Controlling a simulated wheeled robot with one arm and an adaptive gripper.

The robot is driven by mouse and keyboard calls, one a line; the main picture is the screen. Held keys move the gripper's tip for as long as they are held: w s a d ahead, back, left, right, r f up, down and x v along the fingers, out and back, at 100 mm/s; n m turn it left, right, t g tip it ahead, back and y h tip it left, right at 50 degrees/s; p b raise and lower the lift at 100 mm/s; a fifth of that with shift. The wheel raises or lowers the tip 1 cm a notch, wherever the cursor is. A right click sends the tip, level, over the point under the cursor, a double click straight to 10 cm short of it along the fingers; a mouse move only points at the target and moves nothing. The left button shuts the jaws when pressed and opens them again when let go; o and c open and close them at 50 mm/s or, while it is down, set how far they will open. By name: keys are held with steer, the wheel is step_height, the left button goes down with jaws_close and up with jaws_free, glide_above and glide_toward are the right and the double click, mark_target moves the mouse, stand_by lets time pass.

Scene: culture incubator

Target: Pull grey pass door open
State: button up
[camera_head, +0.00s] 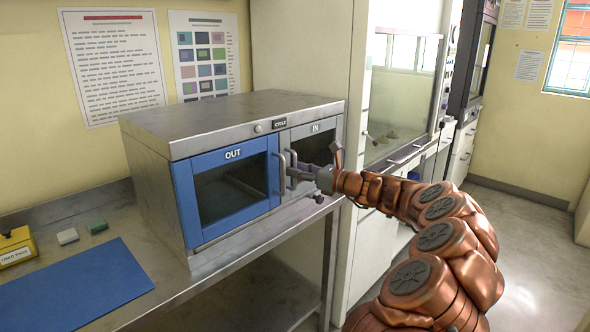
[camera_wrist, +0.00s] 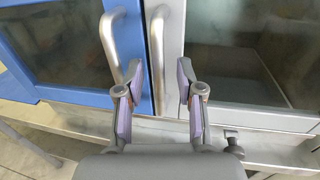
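The grey pass door (camera_head: 316,128), marked IN, is the right door of the steel pass box and looks shut. It also fills the right of the wrist view (camera_wrist: 240,112). Its upright grey handle (camera_wrist: 157,60) is at the door's left edge. My gripper (camera_head: 300,174) is at this handle. In the wrist view my gripper (camera_wrist: 158,82) is open, with one finger on each side of the grey handle. A visible gap separates the handle from the right finger; whether either finger touches it, I cannot tell.
The blue OUT door (camera_head: 232,152) is shut, left of the grey door. Its handle (camera_wrist: 112,45) stands close beside my left finger. A CYCLE label (camera_head: 280,123) is above the doors. A blue mat (camera_head: 75,285) and a yellow box (camera_head: 17,247) are on the bench.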

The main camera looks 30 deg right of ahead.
steer(key=shift+w+a, duration=0.25)
steer(key=shift+w, duration=0.35)
steer(key=shift+c, duration=0.4)
jaws_close()
